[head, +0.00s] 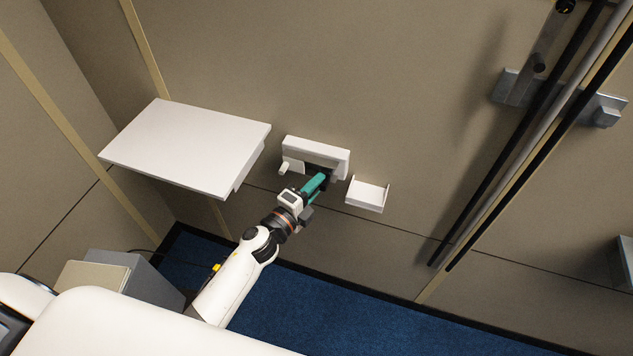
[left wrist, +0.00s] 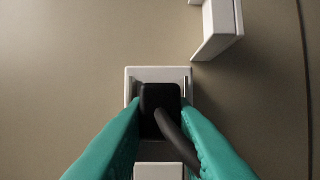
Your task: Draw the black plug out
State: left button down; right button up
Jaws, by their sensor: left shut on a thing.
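The black plug (left wrist: 160,96) is between the two teal fingers of my left gripper (left wrist: 161,108), in the middle of the left wrist view. A thick black cable (left wrist: 176,138) runs from it down and to the right. A white housing (left wrist: 158,72) shows behind the plug. In the head view my left gripper (head: 322,182) is at the front of the white wall housing (head: 316,150), shut on the plug. The fingers mostly hide the plug there, and I cannot tell how deep it sits. My right gripper is not in view.
A small white holder (head: 368,194) is on the wall just right of the housing. A white shelf (head: 185,145) juts out at the left. Dark vertical rails (head: 530,130) stand at the right. A grey box (head: 135,285) is at the lower left, on blue carpet (head: 300,300).

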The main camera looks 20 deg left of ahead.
pick_arm(q)
jog(key=shift+s, duration=1.15)
jog(key=shift+s, duration=0.1)
jog(key=shift+s, duration=1.05)
jog(key=shift+s+a, duration=0.1)
jog(key=shift+s, duration=0.3)
